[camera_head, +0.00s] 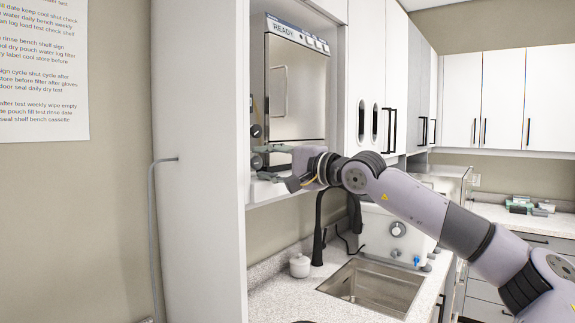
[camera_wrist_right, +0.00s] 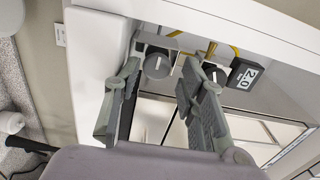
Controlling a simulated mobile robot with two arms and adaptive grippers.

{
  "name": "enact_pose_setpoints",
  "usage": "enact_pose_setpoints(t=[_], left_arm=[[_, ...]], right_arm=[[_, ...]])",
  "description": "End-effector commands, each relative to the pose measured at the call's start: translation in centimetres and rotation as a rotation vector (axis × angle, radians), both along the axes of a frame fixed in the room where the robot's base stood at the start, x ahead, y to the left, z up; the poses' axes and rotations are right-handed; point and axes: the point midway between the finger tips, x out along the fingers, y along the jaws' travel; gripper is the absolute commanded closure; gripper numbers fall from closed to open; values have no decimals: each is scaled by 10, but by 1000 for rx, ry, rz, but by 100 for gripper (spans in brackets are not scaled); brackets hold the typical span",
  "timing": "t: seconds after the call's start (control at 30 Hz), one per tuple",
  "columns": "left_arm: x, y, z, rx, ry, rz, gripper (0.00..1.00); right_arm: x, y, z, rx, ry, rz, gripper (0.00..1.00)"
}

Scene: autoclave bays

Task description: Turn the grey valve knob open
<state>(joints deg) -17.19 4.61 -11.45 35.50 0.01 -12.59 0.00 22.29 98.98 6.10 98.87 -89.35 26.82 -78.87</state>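The lower knob (camera_head: 256,162) also shows in the right wrist view (camera_wrist_right: 157,66), ahead of and between my fingertips. The upper knob (camera_head: 256,131) shows in the wrist view (camera_wrist_right: 214,76), partly behind one finger. My left gripper is not in view.
The white cabinet side panel (camera_head: 200,150) stands close to the left. Below are a black faucet (camera_head: 318,230), a sink (camera_head: 375,285) and a small white jar (camera_head: 299,265).

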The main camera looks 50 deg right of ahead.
Motion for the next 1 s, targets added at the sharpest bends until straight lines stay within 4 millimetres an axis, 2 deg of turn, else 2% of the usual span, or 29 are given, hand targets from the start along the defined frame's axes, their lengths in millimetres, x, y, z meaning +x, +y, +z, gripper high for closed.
enact_pose_setpoints(t=[0.03, 0.67, 1.0], left_arm=[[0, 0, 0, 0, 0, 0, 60], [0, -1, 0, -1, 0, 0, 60], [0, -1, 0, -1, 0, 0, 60]], right_arm=[[-1, 1, -6, 3, 11, 3, 53], [-31, -2, 1, -5, 1, -1, 53], [-56, -4, 1, -6, -2, -1, 53]])
